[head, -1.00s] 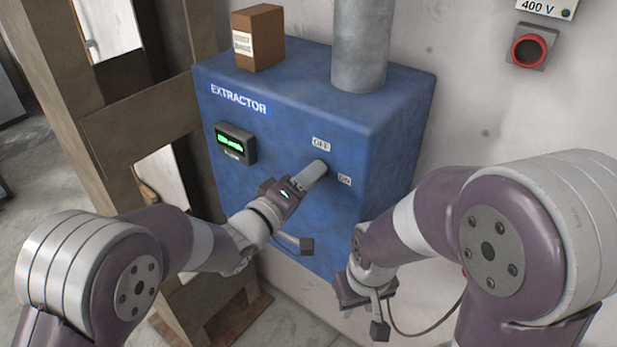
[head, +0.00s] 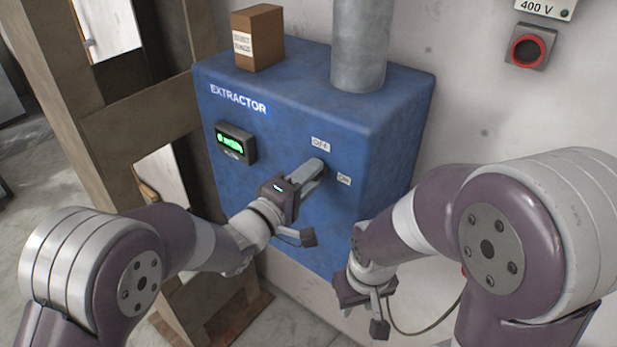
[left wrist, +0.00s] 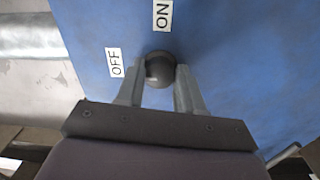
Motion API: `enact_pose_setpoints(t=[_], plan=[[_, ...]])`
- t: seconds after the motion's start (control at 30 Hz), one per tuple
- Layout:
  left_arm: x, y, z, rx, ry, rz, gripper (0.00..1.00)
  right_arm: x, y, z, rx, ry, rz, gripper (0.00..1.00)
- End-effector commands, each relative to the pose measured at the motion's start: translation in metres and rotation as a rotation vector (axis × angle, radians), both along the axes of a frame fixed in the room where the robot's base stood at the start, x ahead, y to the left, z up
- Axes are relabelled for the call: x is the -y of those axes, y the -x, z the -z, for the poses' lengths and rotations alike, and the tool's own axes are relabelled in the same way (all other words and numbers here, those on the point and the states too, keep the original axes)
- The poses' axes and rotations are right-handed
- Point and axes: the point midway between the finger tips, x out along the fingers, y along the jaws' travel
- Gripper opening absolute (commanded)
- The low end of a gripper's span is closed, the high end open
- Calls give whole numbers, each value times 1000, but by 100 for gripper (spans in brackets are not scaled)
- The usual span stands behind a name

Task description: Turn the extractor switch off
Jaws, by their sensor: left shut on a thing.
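The blue extractor box (head: 290,120) stands against the wall, with an OFF label (head: 320,143) and an ON label (head: 344,180) on its front. My left gripper (head: 314,174) reaches the switch near these labels. In the left wrist view, the dark round switch knob (left wrist: 160,70) is between the two fingers, and the gripper is shut on it. The head view mostly hides the knob behind the fingers. The green display (head: 235,143) shows a short reading that looks like 0 with a unit. My right gripper (head: 362,322) hangs low at the right, its fingers unclear.
A brown carton (head: 259,38) and a grey pipe (head: 359,45) are on top of the box. A wooden frame (head: 130,120) stands close on the left. A red button (head: 527,50) is on the wall at upper right, and a cable hangs near my right gripper.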

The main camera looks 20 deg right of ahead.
Motion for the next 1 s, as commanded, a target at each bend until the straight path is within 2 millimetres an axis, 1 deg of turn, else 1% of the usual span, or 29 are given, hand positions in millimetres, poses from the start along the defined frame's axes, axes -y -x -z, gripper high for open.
enact_pose_setpoints(t=[0.03,0.1,0.13,0.2,0.47,0.57,0.67,0.8,0.9,1.0], plan=[[0,-2,-8,14,12,-2,6,0,0,-1,0,0,0,37],[0,-2,-8,14,12,-2,6,0,0,-1,0,0,0,37],[0,-2,-9,15,13,-1,43,0,0,-1,0,0,0,37],[0,-2,-8,14,11,-2,61,0,0,-1,0,0,0,37],[0,-1,-3,7,5,-1,61,0,0,0,0,0,0,37],[-5,3,-1,7,5,-1,61,0,0,5,0,0,0,37],[-18,12,2,7,4,-3,61,0,0,14,0,0,0,37],[-47,35,4,10,6,-4,61,0,0,31,0,0,0,37],[-68,51,4,10,6,-6,61,0,0,39,0,0,0,37],[-85,64,3,10,6,-4,61,0,0,45,0,0,0,37]])
